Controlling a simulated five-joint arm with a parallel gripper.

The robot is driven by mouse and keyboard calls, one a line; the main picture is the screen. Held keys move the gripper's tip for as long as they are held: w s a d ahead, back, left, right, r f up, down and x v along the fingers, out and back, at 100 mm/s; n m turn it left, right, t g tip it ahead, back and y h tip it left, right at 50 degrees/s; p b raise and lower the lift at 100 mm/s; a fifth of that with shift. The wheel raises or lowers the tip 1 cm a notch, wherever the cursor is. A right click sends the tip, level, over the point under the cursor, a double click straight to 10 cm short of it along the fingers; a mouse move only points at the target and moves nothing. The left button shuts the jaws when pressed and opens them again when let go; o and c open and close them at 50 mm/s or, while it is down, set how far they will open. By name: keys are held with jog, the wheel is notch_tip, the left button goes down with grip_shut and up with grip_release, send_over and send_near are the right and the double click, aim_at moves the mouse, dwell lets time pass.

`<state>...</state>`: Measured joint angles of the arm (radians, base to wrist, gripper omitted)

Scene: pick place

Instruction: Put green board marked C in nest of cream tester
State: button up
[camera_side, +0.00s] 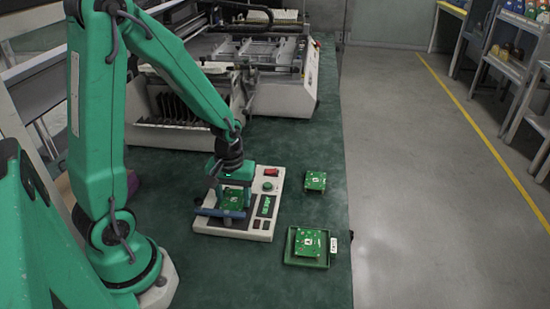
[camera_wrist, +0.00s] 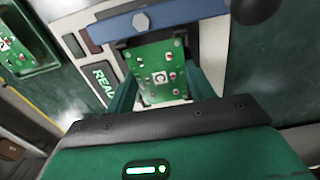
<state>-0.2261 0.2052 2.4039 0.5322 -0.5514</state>
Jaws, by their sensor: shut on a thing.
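The green board marked C (camera_wrist: 160,77) is between the fingers of my gripper (camera_wrist: 162,88) in the wrist view, its letter on a white square facing up. My gripper (camera_side: 234,186) is shut on it, over the cream tester (camera_side: 214,227) in the side view. The held board (camera_side: 233,199) is at the tester's nest area, behind the blue bar (camera_side: 220,213). It looks roughly level and lined up with the nest. I cannot tell whether it rests on the nest floor or is slightly above it. The tester's display (camera_wrist: 103,77) reads READY, partly cut off.
Another green board (camera_side: 315,181) lies on the dark green mat to the right of the tester. A green tray (camera_side: 290,258) holding a board (camera_side: 308,242) sits nearer the front, with a white tag (camera_side: 334,245). A large machine (camera_side: 285,85) stands behind.

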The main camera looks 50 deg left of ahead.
jog(key=o, duration=0.9)
jog(key=c, duration=0.3)
jog(key=shift+c, duration=0.2)
jog(key=shift+r, duration=0.1)
jog(key=shift+r, duration=3.4)
jog(key=shift+r, duration=0.1)
